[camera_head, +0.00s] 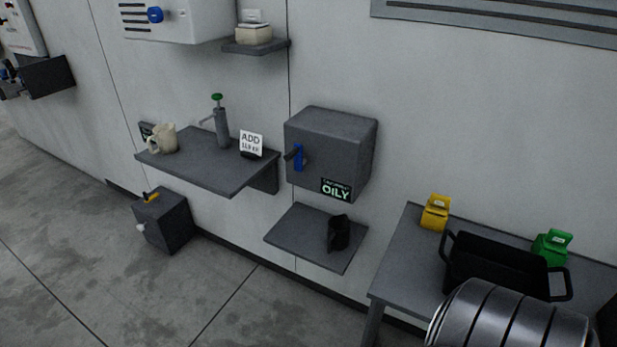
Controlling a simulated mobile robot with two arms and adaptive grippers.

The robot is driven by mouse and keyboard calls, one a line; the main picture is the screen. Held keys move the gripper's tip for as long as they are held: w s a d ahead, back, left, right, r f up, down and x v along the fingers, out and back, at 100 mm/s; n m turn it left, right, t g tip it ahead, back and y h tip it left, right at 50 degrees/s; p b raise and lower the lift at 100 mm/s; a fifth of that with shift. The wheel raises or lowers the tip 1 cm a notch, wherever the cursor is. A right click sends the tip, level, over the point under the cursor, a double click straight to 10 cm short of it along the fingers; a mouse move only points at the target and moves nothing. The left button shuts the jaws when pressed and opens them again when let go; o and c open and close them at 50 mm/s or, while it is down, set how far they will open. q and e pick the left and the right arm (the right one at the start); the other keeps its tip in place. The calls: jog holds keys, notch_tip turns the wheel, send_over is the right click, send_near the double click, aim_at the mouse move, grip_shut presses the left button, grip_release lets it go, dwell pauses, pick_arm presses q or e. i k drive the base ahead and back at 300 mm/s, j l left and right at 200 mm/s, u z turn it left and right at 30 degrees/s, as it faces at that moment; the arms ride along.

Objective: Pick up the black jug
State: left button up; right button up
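The black jug (339,233) stands upright on a small grey wall shelf (297,234), toward the shelf's right side. The shelf is below a dark grey wall box (330,150) with a blue tap and an "OILY" label (336,189). The jug is dark and small in the view, so I cannot make out its handle clearly. Neither of my grippers shows in the head view.
Left of the box, a wider shelf (206,173) holds a cream jug (162,138), a green-topped pump (221,126) and a sign. A table at right holds a black tray (497,267), yellow and green containers. A ribbed metal cylinder (510,320) is in front.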

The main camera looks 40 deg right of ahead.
aim_at(338, 226)
jog(key=i+j+z, duration=0.1)
jog(key=i+z, duration=0.25)
jog(key=i, duration=0.15)
jog(key=i+j+z, duration=0.2)
jog(key=i+z, duration=0.15)
jog(key=i, duration=0.1)
